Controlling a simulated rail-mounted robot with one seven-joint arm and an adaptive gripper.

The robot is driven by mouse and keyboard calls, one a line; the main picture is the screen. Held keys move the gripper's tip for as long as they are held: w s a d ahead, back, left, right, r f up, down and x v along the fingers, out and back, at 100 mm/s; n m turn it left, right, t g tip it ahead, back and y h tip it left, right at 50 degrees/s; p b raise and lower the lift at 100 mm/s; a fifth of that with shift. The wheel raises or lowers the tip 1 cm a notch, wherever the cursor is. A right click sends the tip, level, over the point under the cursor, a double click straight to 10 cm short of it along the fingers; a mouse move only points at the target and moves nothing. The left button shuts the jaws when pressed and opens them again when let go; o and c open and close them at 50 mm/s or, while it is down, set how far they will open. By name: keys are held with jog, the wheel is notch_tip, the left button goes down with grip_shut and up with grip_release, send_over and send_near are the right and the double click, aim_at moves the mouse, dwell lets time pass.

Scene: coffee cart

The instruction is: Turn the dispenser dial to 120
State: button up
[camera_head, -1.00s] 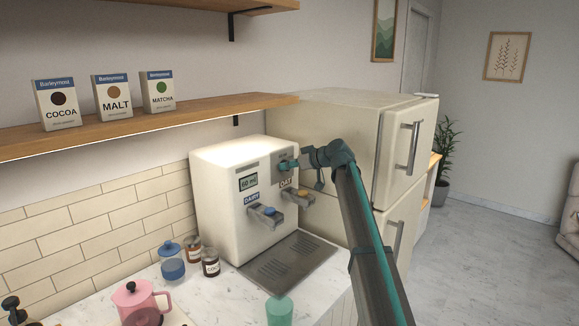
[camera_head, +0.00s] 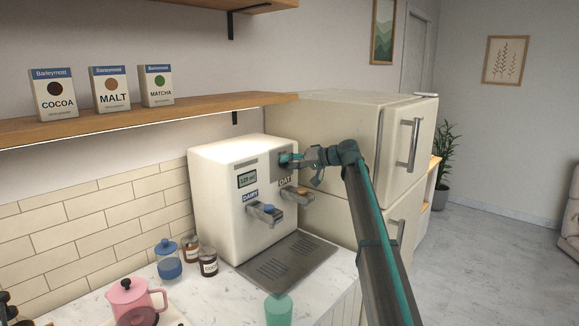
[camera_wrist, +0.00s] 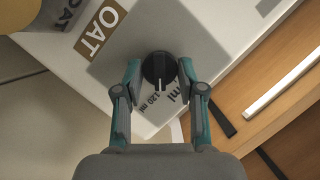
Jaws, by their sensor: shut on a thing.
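The cream dispenser (camera_head: 225,195) stands on the counter. Its small display (camera_head: 247,179) appears to read 120 ml. My gripper (camera_head: 288,160) is at the upper right of its front face. In the wrist view, the black round dial (camera_wrist: 159,69) sits between the fingertips of my gripper (camera_wrist: 160,72), which are shut on it from both sides. In the head view my gripper hides the dial.
Two spouts, dairy (camera_head: 265,212) and oat (camera_head: 297,195), stick out below the dial, over a drip tray (camera_head: 285,260). A fridge (camera_head: 340,120) stands close behind at the right. A green cup (camera_head: 278,308), jars and a pink pot (camera_head: 136,300) stand in front and left.

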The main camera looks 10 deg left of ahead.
jog(key=shift+f+m+g+y, duration=0.1)
jog(key=shift+m+g+y, duration=0.3)
jog(key=shift+m, duration=0.5)
jog(key=o, duration=1.1)
jog(key=shift+o, duration=0.2)
jog(key=shift+d, duration=0.15)
jog(key=v, duration=1.1)
jog(key=shift+d, duration=0.4)
jog(key=shift+s+f, duration=0.15)
jog(key=shift+f, duration=0.1)
